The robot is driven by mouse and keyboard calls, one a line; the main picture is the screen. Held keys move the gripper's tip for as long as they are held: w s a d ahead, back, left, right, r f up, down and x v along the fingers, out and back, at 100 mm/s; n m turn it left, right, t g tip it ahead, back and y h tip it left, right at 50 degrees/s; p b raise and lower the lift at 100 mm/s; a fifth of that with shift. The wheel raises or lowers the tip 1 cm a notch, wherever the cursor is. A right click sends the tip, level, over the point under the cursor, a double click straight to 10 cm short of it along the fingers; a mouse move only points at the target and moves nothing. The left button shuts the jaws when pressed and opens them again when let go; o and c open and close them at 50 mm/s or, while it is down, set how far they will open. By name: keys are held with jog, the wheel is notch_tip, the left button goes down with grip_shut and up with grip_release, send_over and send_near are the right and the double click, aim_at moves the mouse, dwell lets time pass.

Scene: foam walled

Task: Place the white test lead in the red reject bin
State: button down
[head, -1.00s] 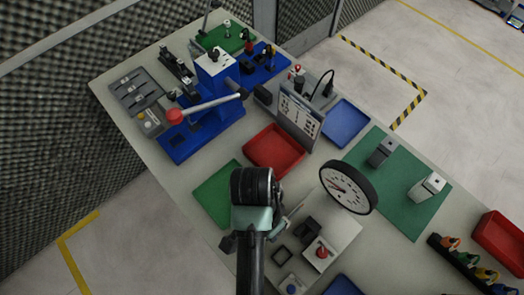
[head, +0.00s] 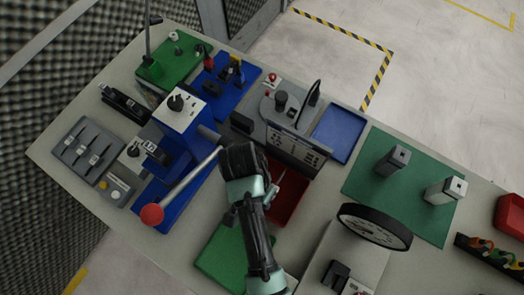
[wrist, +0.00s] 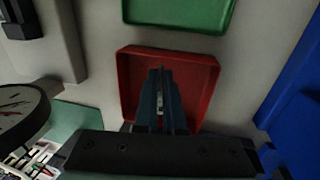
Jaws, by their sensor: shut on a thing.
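My gripper (head: 273,186) is over a red bin (head: 293,199) in the middle of the table, with part of the bin hidden behind my arm. In the wrist view, the gripper (wrist: 161,84) points into the red bin (wrist: 198,68), and its two fingers are close together. A thin pale piece of the white test lead (wrist: 160,106) shows between the fingers; most of it is hidden. The bin floor that shows around the fingers looks empty. I cannot tell whether the lead touches the bin.
A green tray (head: 224,262) lies in front of the red bin. The blue press with its red-knobbed lever (head: 153,214) is at left. A panelled instrument (head: 293,147) stands just behind, and a round dial gauge (head: 374,227) at right. Another red bin (head: 510,214) is at the far right.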

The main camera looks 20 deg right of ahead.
jog(key=shift+w+f, duration=0.1)
jog(key=shift+f, duration=2.3)
jog(key=shift+f, duration=0.15)
jog(key=c, duration=1)
grip_release()
notch_tip(320, 180, up, 12)
jog(key=w+a+p, duration=0.1)
jog(key=w+p, duration=0.1)
jog(key=p, duration=0.1)
jog(key=shift+a, duration=0.2)
